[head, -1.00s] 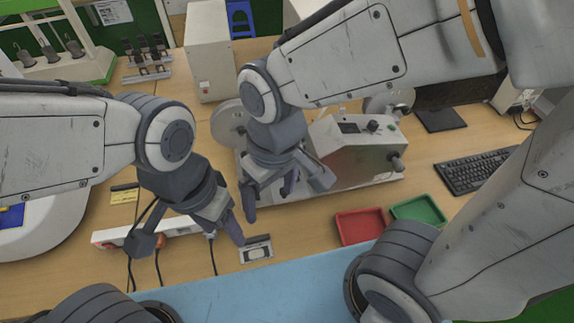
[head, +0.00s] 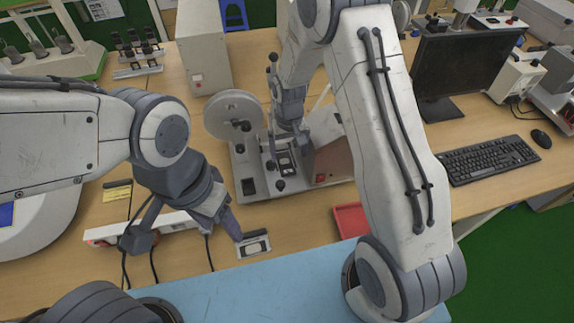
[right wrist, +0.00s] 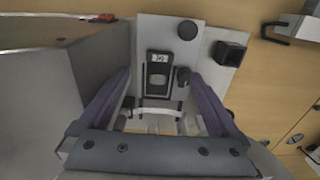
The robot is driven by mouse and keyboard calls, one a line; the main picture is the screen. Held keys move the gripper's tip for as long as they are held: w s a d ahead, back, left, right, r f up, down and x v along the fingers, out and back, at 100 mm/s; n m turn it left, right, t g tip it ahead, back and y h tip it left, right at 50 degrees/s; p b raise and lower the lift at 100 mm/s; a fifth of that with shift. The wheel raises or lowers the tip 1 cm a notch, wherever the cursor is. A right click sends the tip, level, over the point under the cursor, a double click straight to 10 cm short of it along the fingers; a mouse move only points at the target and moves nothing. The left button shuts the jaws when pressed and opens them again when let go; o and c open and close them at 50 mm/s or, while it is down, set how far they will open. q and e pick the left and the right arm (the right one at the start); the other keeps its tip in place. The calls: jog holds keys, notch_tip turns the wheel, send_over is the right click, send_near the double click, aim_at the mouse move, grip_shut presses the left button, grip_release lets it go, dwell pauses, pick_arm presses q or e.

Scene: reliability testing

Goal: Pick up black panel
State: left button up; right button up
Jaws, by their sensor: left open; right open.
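A small black panel with a pale centre (right wrist: 158,76) lies on the light grey plate of a machine, between my right gripper's fingers in the right wrist view. It also shows in the head view (head: 286,162). My right gripper (right wrist: 160,88) is open over it, with one dark finger to each side and no visible contact. In the head view the right gripper (head: 289,135) is partly hidden by its own arm. A similar black and white piece (head: 254,245) lies on the table near the front edge. My left gripper (head: 190,236) is open and empty, one finger beside that piece.
The machine has a round disc (head: 232,115) and black knobs close to the right gripper. A red tray (head: 350,220) is partly behind my right arm. A white power strip (head: 105,235) with cables lies at left. A keyboard (head: 490,158) and monitor (head: 465,62) stand at right.

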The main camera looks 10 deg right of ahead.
aim_at(288, 171)
notch_tip(288, 171, down, 8)
jog(key=shift+f+p, duration=0.25)
jog(key=shift+p, duration=0.5)
jog(key=c, duration=1.4)
jog(key=shift+c, duration=0.2)
jog(key=shift+r, duration=0.15)
jog(key=shift+r, duration=0.6)
notch_tip(288, 171, up, 9)
jog(key=b, duration=0.2)
jog(key=shift+f, duration=0.2)
jog(key=shift+f+b, duration=2.35)
jog(key=shift+f, duration=1.2)
